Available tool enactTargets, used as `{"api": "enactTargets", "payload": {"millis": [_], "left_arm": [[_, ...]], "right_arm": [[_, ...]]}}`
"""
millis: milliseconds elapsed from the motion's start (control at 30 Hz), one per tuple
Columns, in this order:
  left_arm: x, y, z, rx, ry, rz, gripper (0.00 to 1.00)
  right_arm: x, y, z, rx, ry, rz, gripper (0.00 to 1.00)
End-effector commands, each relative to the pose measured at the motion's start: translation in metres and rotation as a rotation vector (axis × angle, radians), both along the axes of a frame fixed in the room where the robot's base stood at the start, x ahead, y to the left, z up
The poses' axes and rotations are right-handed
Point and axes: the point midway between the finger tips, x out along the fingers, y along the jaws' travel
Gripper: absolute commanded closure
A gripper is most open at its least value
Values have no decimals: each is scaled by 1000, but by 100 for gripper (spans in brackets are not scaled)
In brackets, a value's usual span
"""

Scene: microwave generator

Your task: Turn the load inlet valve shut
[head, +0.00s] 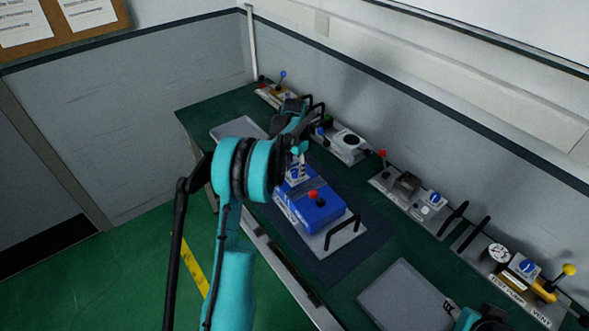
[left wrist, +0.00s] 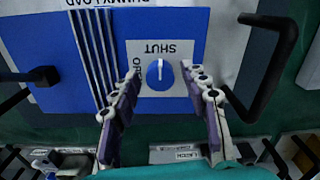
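The blue dummy load box (head: 318,214) stands on a dark mat on the green bench. In the left wrist view its blue panel (left wrist: 60,45) carries a pale plate with the blue round valve knob (left wrist: 158,74). The knob's white line runs up and down in the picture, in line with the upside-down SHUT label; OPEN is partly visible to its left. My left gripper (left wrist: 160,82) is open, its fingers on either side of the knob with gaps showing. In the head view the left gripper (head: 298,160) is over the box's far end. My right gripper is barely visible at the bottom right.
A black handle (left wrist: 268,62) rises beside the valve plate. A red knob (head: 313,194) stands on the box. Several valve and lever panels, including the test pump panel (head: 505,284), line the wall. Grey plates (head: 405,297) lie on the bench.

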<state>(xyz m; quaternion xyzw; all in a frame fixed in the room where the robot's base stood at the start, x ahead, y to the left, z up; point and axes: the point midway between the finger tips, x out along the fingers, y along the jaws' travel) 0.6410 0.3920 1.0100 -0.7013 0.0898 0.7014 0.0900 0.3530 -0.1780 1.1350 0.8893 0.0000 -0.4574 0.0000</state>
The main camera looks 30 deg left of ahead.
Motion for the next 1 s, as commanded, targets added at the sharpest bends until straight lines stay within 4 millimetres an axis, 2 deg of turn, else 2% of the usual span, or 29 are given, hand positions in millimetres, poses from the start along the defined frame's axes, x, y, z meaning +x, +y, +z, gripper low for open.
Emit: {"api": "enactTargets", "payload": {"millis": [267, 367, 467, 800, 1000], "left_arm": [[0, 0, 0, 0, 0, 1, 51], [0, 0, 6, 0, 0, 1, 51], [0, 0, 21, 0, 0, 1, 51], [0, 0, 93, 0, 0, 1, 51], [0, 0, 116, 0, 0, 1, 51]], "right_arm": [[0, 0, 0, 0, 0, 0, 60], [0, 0, 0, 0, 0, 0, 60], [0, 0, 0, 0, 0, 0, 60], [0, 0, 0, 0, 0, 0, 60], [0, 0, 0, 0, 0, 0, 60]]}}
